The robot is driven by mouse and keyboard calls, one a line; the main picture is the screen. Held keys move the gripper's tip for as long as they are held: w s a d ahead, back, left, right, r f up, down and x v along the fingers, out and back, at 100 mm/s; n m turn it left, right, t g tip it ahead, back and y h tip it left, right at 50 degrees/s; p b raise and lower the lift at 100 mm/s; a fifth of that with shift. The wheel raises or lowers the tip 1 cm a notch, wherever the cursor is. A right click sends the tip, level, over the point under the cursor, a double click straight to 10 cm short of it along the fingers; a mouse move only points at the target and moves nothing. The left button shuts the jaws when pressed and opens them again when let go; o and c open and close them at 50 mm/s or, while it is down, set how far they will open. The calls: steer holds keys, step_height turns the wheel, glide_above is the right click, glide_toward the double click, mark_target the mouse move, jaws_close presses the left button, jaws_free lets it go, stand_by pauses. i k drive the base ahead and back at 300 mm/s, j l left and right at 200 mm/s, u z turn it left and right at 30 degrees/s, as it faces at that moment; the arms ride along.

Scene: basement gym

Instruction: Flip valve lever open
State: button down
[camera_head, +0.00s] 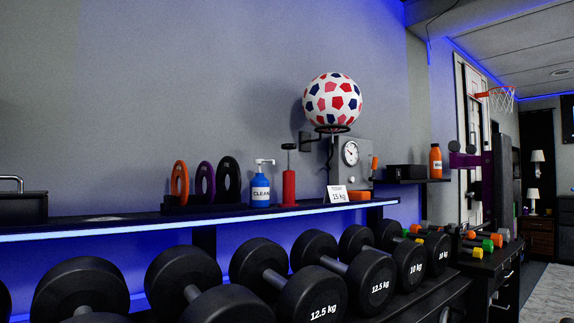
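A grey box with a round white gauge (350,153) stands at the wall, above the right part of the long shelf. A small upright orange lever-like piece (375,163) shows at the box's right side. I take it for the valve lever, but it is too small to tell its exact position or how it joins the box. A small round knob (351,180) sits below the gauge. My gripper is not in view.
The long shelf (130,221) also holds a blue CLEAN bottle (261,189), a red pump (289,187) and coloured rings (204,184). A ball (332,101) rests on a wall holder above. Large dumbbells (312,298) fill the rack in front. Floor (552,296) is clear at right.

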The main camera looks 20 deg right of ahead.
mark_target(375, 160)
steer(key=l+u, duration=0.15)
steer(key=l, duration=1.3)
steer(key=l+u, duration=0.1)
steer(key=l, duration=1.4)
